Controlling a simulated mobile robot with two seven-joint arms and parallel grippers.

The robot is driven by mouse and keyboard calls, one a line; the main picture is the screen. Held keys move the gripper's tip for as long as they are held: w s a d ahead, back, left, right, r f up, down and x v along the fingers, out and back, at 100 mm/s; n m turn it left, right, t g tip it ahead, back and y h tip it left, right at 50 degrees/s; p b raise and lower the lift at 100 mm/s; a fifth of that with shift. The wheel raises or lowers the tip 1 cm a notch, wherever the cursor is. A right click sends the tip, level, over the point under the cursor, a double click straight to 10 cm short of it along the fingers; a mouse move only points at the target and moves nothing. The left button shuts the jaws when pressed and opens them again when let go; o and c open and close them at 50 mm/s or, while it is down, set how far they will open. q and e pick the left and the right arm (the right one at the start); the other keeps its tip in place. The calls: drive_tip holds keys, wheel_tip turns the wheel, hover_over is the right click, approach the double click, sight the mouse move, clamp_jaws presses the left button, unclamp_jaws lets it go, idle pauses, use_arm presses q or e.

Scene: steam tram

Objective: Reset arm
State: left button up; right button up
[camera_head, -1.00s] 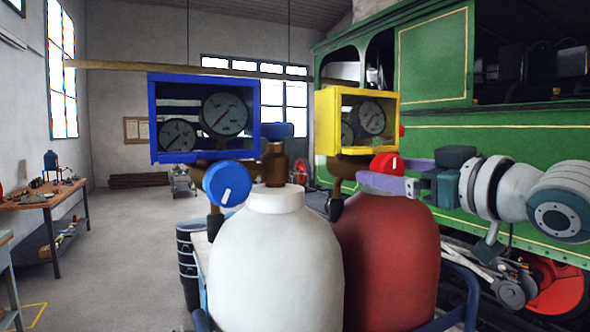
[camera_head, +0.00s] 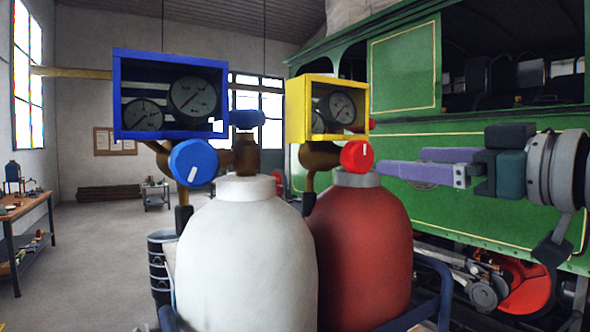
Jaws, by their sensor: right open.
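My right gripper (camera_head: 418,172) comes in from the right with its purple fingers pointing left. It is open and empty, a short way right of the red knob (camera_head: 355,156) on the yellow-framed gauge box (camera_head: 294,108). The red gas cylinder (camera_head: 362,255) stands below and left of the fingers. The white gas cylinder (camera_head: 247,262) stands left of it, under a blue gauge box (camera_head: 118,93) and a blue knob (camera_head: 193,163). My left gripper is out of view.
A green steam tram (camera_head: 405,70) fills the right background behind my arm. A blue cart frame (camera_head: 436,290) surrounds the cylinders. A workbench (camera_head: 30,205) stands at the far left, and the floor (camera_head: 95,260) between is clear.

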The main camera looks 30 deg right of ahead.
drive_tip(key=shift+s, duration=0.2)
idle(0.4)
drive_tip(key=s+a+f+m+g+h, duration=0.15)
drive_tip(key=s+f+g, duration=0.25)
drive_tip(key=f, duration=0.6)
drive_tip(key=s+a+f+g, duration=0.3)
drive_tip(key=f, duration=0.6)
drive_tip(key=s+a+f+g, duration=0.7)
drive_tip(key=s+a+f, duration=0.25)
drive_tip(key=s, duration=0.45)
wheel_tip(320, 180, up, 18)
drive_tip(key=p, duration=1.7)
drive_tip(key=shift+a+n+p, duration=0.3)
drive_tip(key=shift+n, duration=0.05)
drive_tip(key=shift+s+y, duration=0.1)
drive_tip(key=shift+y, duration=0.15)
